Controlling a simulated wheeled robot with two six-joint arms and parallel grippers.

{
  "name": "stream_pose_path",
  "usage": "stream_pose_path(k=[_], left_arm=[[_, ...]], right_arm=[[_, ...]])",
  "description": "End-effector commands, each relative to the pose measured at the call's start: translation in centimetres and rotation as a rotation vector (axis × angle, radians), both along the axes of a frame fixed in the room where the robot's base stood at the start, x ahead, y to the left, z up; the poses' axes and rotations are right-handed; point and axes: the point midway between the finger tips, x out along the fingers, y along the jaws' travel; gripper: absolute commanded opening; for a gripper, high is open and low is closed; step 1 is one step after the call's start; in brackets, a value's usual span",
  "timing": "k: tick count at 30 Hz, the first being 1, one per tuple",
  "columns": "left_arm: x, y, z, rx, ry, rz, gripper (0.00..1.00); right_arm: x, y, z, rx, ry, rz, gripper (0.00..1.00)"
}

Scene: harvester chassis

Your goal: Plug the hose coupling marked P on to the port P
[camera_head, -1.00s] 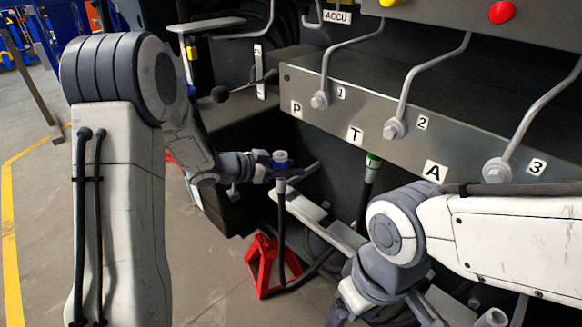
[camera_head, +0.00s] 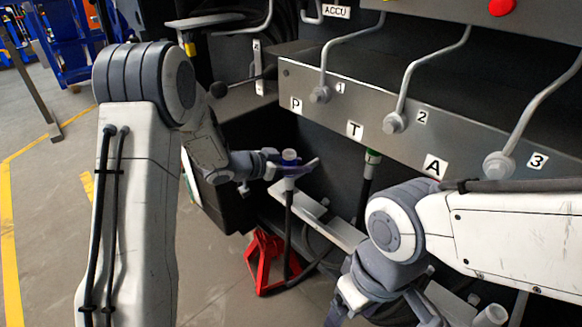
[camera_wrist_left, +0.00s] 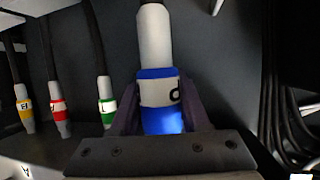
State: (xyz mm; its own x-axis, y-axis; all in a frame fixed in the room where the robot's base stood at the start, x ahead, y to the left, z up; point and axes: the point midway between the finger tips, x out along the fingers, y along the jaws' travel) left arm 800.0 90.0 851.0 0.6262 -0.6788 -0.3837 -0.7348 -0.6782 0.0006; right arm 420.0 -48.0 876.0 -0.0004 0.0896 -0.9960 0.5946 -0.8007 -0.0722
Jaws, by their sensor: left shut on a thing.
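The hose coupling P (camera_head: 289,158) has a white body with a blue band and hangs on a dark hose. In the left wrist view the coupling (camera_wrist_left: 160,90) shows a dark letter, partly visible, on a white band. My left gripper (camera_head: 285,167) is shut on it, with a finger on each side. The coupling is held upright, below and apart from the panel label P (camera_head: 296,104). The port P itself is hidden under the panel. My right gripper is at the bottom of the head view, partly cut off; its fingertips are not clear.
A green-banded coupling (camera_head: 371,157) is under label T (camera_head: 355,130). The left wrist view shows green (camera_wrist_left: 106,103), red (camera_wrist_left: 59,112) and yellow (camera_wrist_left: 25,107) couplings in a row. Levers stand before the panel (camera_head: 450,150). A red jack stand (camera_head: 265,262) is on the floor below.

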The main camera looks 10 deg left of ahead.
Motion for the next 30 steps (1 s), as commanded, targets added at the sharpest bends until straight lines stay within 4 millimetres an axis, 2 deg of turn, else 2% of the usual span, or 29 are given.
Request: stream_pose_path(k=[30], left_arm=[[9.0,-6.5,0.3,-0.002,-0.004,-0.001,0.00]], right_arm=[[0.0,0.0,4.1,0.000,0.000,0.000,0.80]])
